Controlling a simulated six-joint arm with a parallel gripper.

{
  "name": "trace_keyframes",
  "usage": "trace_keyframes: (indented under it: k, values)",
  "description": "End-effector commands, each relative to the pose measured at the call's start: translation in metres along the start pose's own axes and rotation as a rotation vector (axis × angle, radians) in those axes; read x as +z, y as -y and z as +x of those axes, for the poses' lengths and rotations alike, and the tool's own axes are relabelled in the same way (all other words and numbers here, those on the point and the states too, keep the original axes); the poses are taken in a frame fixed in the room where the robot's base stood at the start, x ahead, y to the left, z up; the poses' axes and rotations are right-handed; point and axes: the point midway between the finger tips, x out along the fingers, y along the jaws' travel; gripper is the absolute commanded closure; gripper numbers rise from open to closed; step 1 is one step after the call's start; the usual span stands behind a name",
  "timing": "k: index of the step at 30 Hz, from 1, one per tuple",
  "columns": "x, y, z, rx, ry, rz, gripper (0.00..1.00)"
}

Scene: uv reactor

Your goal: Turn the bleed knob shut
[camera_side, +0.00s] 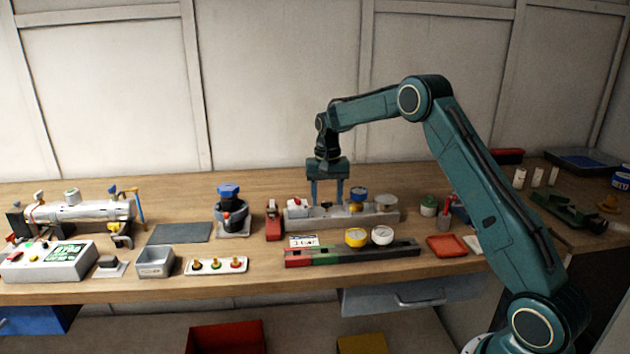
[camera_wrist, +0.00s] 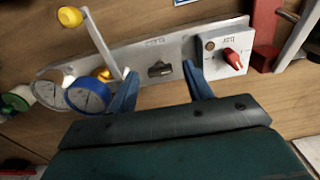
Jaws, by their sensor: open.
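A small dark knob (camera_wrist: 160,69) sits on the grey manifold plate (camera_wrist: 205,39) in the wrist view, below a small unreadable label. I take it for the bleed knob, though no name is legible. My gripper (camera_wrist: 160,67) is open, with one blue finger on each side of the knob in the picture. I cannot tell whether either finger touches it. In the side view my gripper (camera_side: 327,203) points straight down over the middle of the grey manifold block (camera_side: 300,223). The knob is too small to make out there.
A red switch knob (camera_wrist: 233,59) on a white box is right of the fingers. A blue-rimmed gauge (camera_wrist: 88,95) and a yellow-tipped lever (camera_wrist: 97,42) are on the left. In the side view, a rail (camera_side: 325,258) with yellow and white gauges lies in front.

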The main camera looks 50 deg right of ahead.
Motion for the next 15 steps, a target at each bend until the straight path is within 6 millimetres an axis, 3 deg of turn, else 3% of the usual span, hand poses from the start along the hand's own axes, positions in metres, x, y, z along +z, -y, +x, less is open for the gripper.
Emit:
trace_keyframes:
  k: [8, 15]
  values:
    - [-0.001, 0.000, -0.030, -0.002, -0.003, 0.000, 0.49]
    - [-0.001, 0.000, -0.071, -0.002, -0.005, 0.000, 0.49]
